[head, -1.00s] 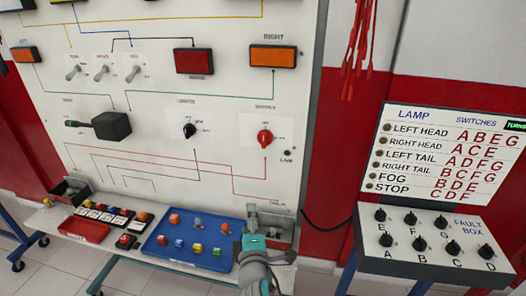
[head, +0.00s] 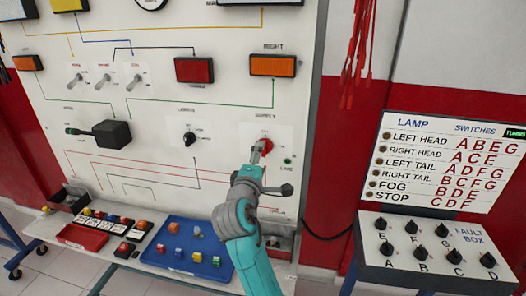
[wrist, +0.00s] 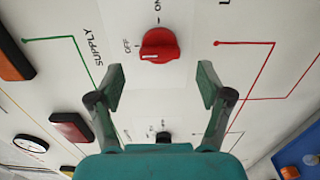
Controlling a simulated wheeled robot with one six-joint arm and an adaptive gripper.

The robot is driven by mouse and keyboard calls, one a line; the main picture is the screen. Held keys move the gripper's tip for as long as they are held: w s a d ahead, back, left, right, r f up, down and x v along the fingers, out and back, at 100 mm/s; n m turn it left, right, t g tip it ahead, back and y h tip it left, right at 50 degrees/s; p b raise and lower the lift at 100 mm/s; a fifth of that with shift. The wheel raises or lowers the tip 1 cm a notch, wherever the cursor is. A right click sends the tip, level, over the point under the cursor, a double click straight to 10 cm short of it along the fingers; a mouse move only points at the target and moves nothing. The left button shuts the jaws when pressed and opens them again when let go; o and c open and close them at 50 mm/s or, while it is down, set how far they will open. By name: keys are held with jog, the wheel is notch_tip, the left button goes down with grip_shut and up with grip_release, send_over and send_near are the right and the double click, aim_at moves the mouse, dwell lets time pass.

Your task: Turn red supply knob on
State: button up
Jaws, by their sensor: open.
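The red supply knob (wrist: 160,45) is on the white panel in the wrist view, beyond the gap between my fingers. Its ridge lies crosswise, roughly in line with the OFF label at its left; the ON label is at the picture's top. In the head view the knob (head: 266,144) is partly hidden by my gripper (head: 259,154). In the wrist view my gripper (wrist: 161,82) is open and empty, one finger on each side and short of the knob. The fingers look apart from the knob.
A blue tray (head: 160,262) with small parts lies below. The fault box (head: 430,255) stands at the right.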

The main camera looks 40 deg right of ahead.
jog(key=shift+x, duration=2.5)
jog(key=c, duration=1.2)
